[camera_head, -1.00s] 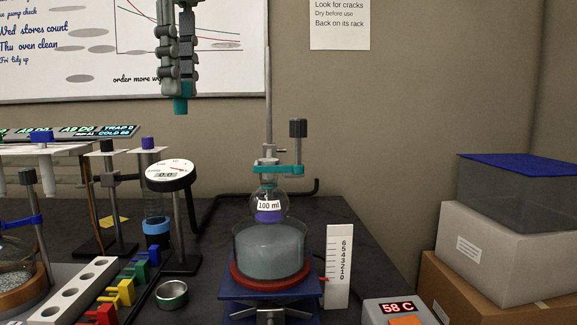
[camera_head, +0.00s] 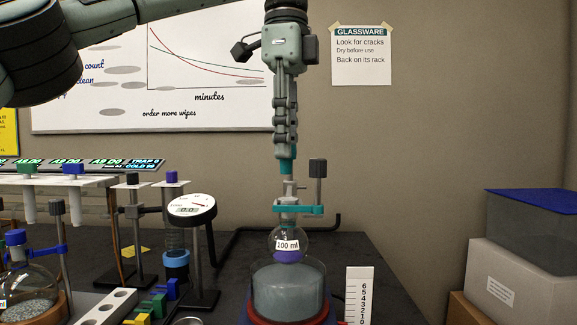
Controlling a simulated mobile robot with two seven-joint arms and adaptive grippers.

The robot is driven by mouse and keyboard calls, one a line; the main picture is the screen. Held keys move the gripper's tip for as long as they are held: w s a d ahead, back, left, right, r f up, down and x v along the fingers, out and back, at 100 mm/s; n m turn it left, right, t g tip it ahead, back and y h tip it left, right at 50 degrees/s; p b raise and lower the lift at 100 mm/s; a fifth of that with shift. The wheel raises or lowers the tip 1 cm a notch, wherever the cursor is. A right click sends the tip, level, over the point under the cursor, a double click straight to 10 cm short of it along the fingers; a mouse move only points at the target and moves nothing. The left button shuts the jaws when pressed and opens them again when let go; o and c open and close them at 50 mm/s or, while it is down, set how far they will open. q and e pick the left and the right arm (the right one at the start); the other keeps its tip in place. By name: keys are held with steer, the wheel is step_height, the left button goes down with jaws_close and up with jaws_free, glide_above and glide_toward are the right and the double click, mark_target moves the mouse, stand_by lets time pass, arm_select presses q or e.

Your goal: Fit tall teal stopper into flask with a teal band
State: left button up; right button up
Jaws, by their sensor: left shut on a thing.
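My left gripper (camera_head: 286,152) points straight down and is shut on the tall teal stopper (camera_head: 287,166). Only the stopper's lower part shows below the fingertips; the rest is hidden between them. The round glass flask (camera_head: 303,240), labelled 100 ml, stands upright below. My right gripper is not in view.
The flask sits in a glass bath (camera_head: 262,290) of grey-blue liquid. A dark-knobbed clamp post (camera_head: 317,170) rises close right of the neck. A dial gauge (camera_head: 191,207) and white rack (camera_head: 90,183) stand left; boxes (camera_head: 510,270) stand right.

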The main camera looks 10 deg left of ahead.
mark_target(288, 173)
arm_select(q)
steer(key=shift+w+d+f, duration=0.1)
steer(key=shift+d+f, duration=0.1)
steer(key=shift+f, duration=1.9)
steer(key=shift+f, duration=0.6)
steer(key=o, duration=0.8)
steer(key=shift+c, duration=0.2)
steer(key=shift+r, duration=4.4)
